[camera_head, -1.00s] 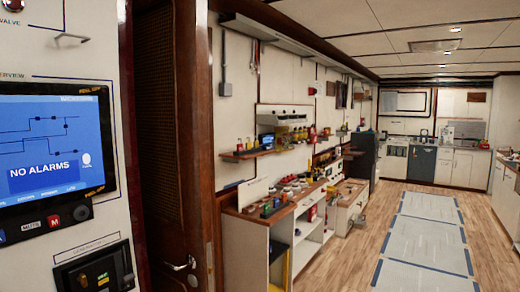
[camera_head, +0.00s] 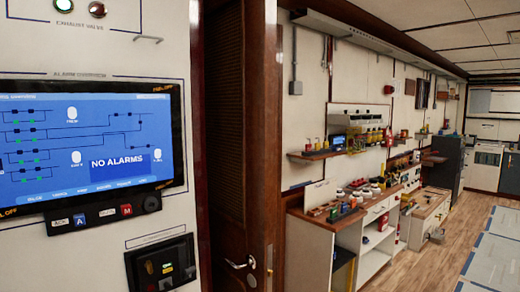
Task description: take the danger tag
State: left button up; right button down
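I cannot make out a danger tag in the head view. Small coloured items stand on a wall shelf (camera_head: 312,155) and on a wooden-topped bench (camera_head: 336,217) to the right of the door. They are too small to tell whether one is the tag. Neither of my grippers shows in the view.
A panel with a blue "NO ALARMS" screen (camera_head: 88,146) fills the left. A dark wooden door (camera_head: 240,130) with a metal handle (camera_head: 240,263) stands beside it. Wooden floor (camera_head: 437,262) with pale mats (camera_head: 498,255) runs along the right.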

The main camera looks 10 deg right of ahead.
aim_at(308, 147)
jog(key=z, duration=0.75)
jog(key=i+z, duration=0.7)
jog(key=i+l, duration=0.2)
jog(key=i, duration=0.5)
jog(key=i+l+z, duration=0.15)
jog(key=i, duration=0.5)
jog(key=i+j+u, duration=0.2)
jog(key=u, duration=0.2)
jog(key=i+u, duration=0.7)
jog(key=u, duration=0.15)
jog(key=i+l+u, duration=0.1)
jog(key=i+u, duration=0.5)
jog(key=k, duration=0.05)
